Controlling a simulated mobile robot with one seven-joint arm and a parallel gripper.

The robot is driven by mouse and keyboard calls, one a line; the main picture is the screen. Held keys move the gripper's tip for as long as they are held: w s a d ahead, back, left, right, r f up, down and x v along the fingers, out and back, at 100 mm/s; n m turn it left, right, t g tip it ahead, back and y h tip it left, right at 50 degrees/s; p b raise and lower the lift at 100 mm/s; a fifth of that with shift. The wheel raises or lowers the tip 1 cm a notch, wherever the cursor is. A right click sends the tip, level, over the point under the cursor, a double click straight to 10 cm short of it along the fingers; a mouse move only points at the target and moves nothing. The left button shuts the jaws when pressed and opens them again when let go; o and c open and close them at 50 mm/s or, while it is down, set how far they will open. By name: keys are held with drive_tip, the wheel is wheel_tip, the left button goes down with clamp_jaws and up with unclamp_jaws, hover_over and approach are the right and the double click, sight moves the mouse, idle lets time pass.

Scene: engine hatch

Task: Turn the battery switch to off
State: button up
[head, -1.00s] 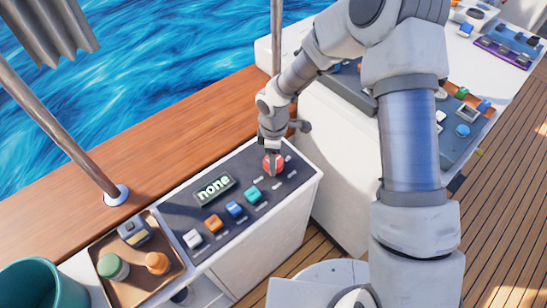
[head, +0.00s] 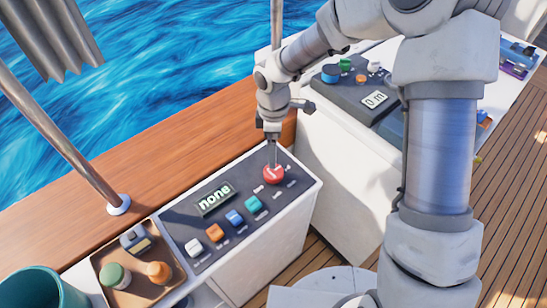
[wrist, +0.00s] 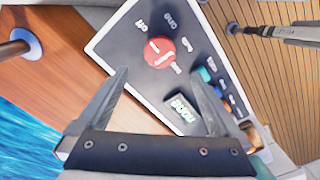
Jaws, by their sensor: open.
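The battery switch appears to be the round red knob (head: 273,174) at the far end of the dark panel. It also shows in the wrist view (wrist: 160,52), with a white mark on its face and small labels around it that I cannot read surely. My gripper (head: 272,155) is just above the knob, pointing down. In the wrist view my gripper (wrist: 160,80) has its two fingers wide apart with nothing between them. The knob lies beyond the fingertips and looks clear of them. A display (head: 214,198) on the panel reads "none".
A row of white, orange, blue and teal switches, including the teal one (head: 253,204), runs along the panel beside the knob. A brown tray (head: 137,292) with several small items and a teal bucket (head: 40,290) stand at lower left. A metal post (head: 276,60) rises behind my gripper.

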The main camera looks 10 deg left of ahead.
wheel_tip(320, 180, up, 7)
drive_tip(key=shift+p, duration=0.4)
drive_tip(key=shift+r, duration=0.1)
drive_tip(key=s+d+r+m+t+h, duration=0.1)
drive_tip(key=s+d+r+m, duration=0.25)
drive_tip(key=d+r, duration=0.3)
drive_tip(key=s+d+r+m+t, duration=0.2)
drive_tip(key=d+r+m, duration=0.3)
drive_tip(key=d+r, duration=0.15)
drive_tip(key=s+d+r+m+t, duration=0.1)
drive_tip(key=s+d+r+m, duration=0.2)
drive_tip(key=s+d+m, duration=0.1)
drive_tip(key=s+d+r+m+t+y, duration=0.1)
drive_tip(key=s+d+r+m, duration=0.2)
drive_tip(key=s+m, duration=0.3)
drive_tip(key=shift+s+d+r+t, duration=0.3)
drive_tip(key=shift+s+d, duration=0.2)
drive_tip(key=shift+s, duration=1.05)
